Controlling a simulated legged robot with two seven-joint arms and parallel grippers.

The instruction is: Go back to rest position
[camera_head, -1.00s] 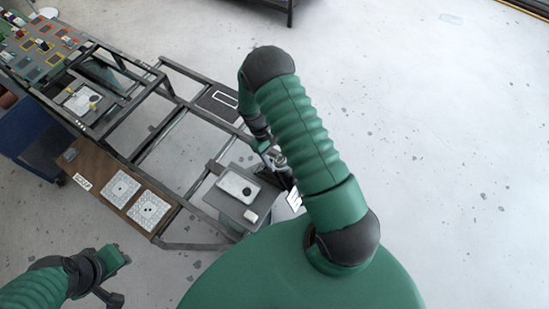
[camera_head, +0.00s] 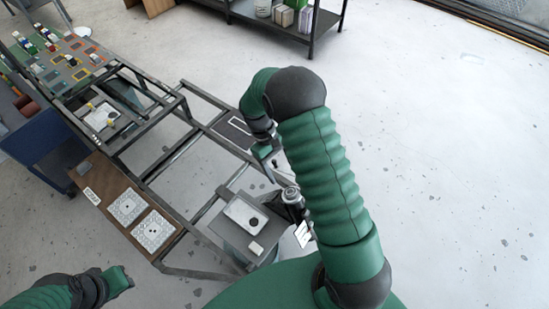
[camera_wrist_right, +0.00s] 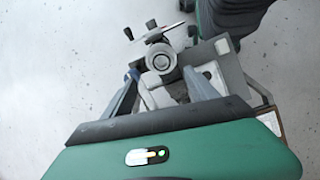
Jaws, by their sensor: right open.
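My right arm crosses the head view, its green upper sleeve bent over a dark elbow. My right gripper (camera_head: 268,158) is open, hanging over the frame's right end, and partly hidden by the arm. In the right wrist view its two grey fingers (camera_wrist_right: 160,88) stand apart with nothing held between them. A silver round-topped fixture (camera_wrist_right: 161,60) shows beyond the fingers; it appears beside the arm in the head view (camera_head: 291,196).
A dark metal frame bench (camera_head: 170,160) runs from upper left to centre. It carries a grey plate with a white part (camera_head: 243,214) and a wooden board (camera_head: 112,208) with two patterned squares. A blue cart (camera_head: 45,140) stands left, a shelf (camera_head: 290,28) behind. Right-hand floor is clear.

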